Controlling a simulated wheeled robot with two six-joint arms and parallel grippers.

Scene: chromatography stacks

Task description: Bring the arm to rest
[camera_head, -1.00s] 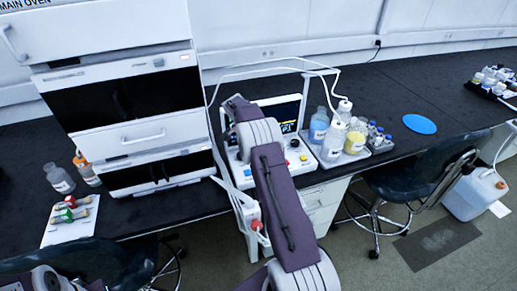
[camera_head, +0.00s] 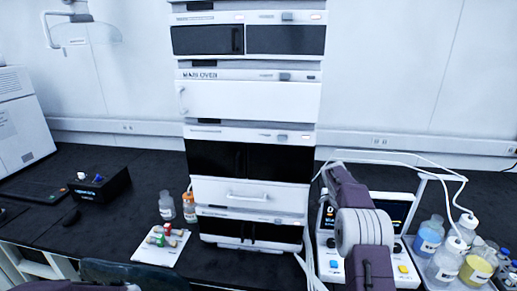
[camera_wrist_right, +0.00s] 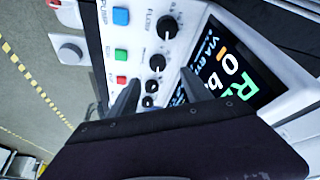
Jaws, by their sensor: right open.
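My right arm (camera_head: 366,265), purple and grey, rises in front of the white pump unit (camera_head: 330,268) in the head view. The arm hides its own gripper there. In the right wrist view my right gripper (camera_wrist_right: 158,92) shows two dark fingers, apart and with nothing between them. They point at the pump's control panel, with black knobs (camera_wrist_right: 167,27), blue, green and red buttons, and a lit screen (camera_wrist_right: 232,75). I cannot tell whether the fingertips touch the panel. My left gripper is out of view.
A white oven stack (camera_head: 250,100) stands left of the pump. A tray of bottles (camera_head: 450,262) is close on its right. Small bottles (camera_head: 167,205) and a white board with vials (camera_head: 150,250) lie left of the stack.

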